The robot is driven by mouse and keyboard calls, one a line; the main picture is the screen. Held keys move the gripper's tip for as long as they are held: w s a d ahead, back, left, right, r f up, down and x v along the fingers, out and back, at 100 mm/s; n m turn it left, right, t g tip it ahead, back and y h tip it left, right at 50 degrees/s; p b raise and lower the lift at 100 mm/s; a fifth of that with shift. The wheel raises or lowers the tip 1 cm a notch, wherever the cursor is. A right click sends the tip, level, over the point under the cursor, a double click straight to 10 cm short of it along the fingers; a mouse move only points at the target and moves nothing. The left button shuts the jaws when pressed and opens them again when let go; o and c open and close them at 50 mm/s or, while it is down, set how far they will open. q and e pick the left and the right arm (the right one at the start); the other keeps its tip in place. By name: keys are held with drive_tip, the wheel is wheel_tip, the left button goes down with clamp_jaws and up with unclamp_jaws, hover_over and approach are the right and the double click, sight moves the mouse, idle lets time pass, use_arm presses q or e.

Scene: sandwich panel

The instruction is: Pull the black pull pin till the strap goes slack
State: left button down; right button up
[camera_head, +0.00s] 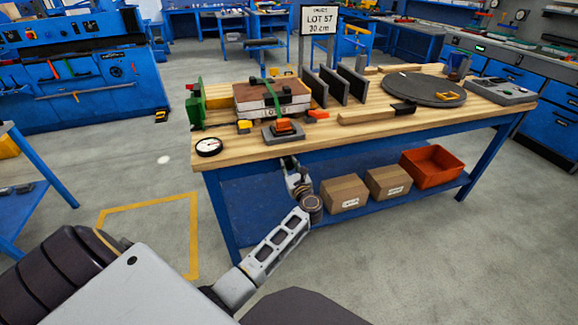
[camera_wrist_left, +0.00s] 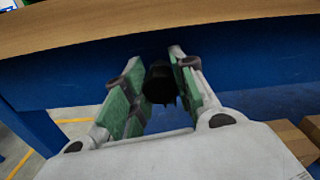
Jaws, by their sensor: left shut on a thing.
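The black pull pin (camera_wrist_left: 160,84) shows in the left wrist view, below the wooden bench edge and between the green-padded fingers of my left gripper (camera_wrist_left: 158,88), which is shut on it. In the head view my left gripper (camera_head: 291,165) reaches up to the front edge of the bench, and I cannot make out the pin there. A green strap (camera_head: 271,93) runs over the sandwich panel stack (camera_head: 285,104) on the bench. Whether the strap is fully tight is hard to tell at this size. My right gripper is not in view.
The workbench (camera_head: 350,132) carries a round dial gauge (camera_head: 208,146), a device with an orange top (camera_head: 283,129), upright dark plates (camera_head: 334,86) and a grey disc (camera_head: 423,88). Cardboard boxes (camera_head: 344,194) and an orange bin (camera_head: 432,166) stand on the lower shelf.

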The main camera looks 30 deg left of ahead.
use_arm(q)
drive_tip(key=shift+v, duration=0.9)
drive_tip(key=shift+d, duration=0.1)
drive_tip(key=c, duration=1.1)
unclamp_jaws()
drive_tip(key=shift+s, duration=0.1)
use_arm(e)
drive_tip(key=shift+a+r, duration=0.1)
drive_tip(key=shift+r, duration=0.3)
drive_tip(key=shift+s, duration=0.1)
